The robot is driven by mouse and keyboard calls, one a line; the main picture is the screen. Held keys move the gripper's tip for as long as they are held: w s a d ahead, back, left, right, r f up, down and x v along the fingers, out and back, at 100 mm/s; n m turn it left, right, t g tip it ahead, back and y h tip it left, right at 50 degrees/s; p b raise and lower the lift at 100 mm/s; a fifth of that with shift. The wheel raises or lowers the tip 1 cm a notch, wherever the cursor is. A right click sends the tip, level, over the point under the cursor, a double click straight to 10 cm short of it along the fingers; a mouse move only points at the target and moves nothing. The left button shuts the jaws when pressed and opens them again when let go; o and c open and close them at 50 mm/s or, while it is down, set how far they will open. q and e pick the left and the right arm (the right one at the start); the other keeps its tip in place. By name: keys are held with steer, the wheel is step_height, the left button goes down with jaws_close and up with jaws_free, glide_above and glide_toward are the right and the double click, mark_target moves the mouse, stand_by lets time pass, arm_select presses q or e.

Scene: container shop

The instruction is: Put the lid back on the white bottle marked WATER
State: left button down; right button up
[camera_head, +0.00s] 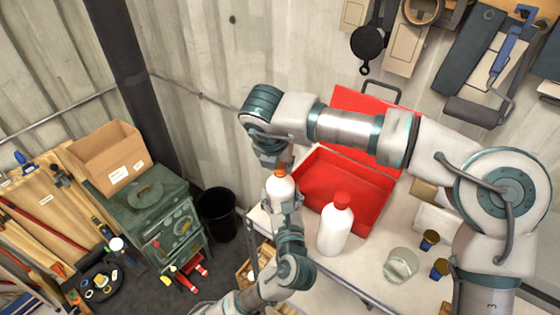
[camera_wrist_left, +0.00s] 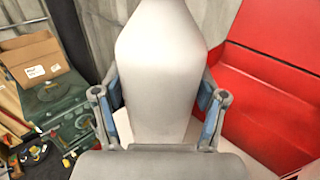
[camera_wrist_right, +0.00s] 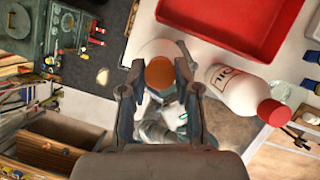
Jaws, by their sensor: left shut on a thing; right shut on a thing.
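A white bottle (camera_head: 281,188) stands upright in my left gripper (camera_head: 286,204). In the left wrist view its white body (camera_wrist_left: 158,70) fills the space between the two fingers of the left gripper (camera_wrist_left: 160,105), which are shut on its sides. No label shows on it. My right gripper (camera_head: 276,160) is above the bottle, pointing down, shut on an orange lid (camera_head: 280,173). In the right wrist view the orange lid (camera_wrist_right: 160,75) is between the fingertips (camera_wrist_right: 158,80), over the white bottle's top. Whether it touches or sits on the neck, I cannot tell.
A white bottle with a red cap, marked OIL (camera_wrist_right: 235,90), stands on the table just right of my left gripper. A red open toolbox (camera_head: 345,195) is behind it. A glass (camera_head: 400,265) and small dark jars (camera_head: 429,240) stand further right. A black bin (camera_head: 217,213) is left.

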steer(key=m+h, duration=0.1)
steer(key=m, duration=0.2)
steer(key=m+g+h, duration=0.1)
steer(key=m, duration=0.2)
steer(key=shift+w+a, duration=0.1)
steer(key=shift+a, duration=0.1)
steer(key=m+g+h, duration=0.1)
steer(key=m, duration=0.3)
steer(key=shift+w+f, duration=0.1)
steer(key=m, duration=0.1)
steer(key=m+g, duration=0.1)
steer(key=m, duration=0.1)
steer(key=m+g, duration=0.1)
steer(key=m, duration=0.1)
steer(key=shift+w+a+h, duration=0.2)
steer(key=shift+a+h, duration=0.05)
steer(key=shift+h, duration=0.05)
steer(key=m+g, duration=0.1)
steer(key=m, duration=0.2)
steer(key=shift+g, duration=0.3)
steer(key=shift+d, duration=0.15)
steer(key=o, duration=0.7)
steer(key=shift+o, duration=0.2)
steer(key=shift+c, duration=0.4)
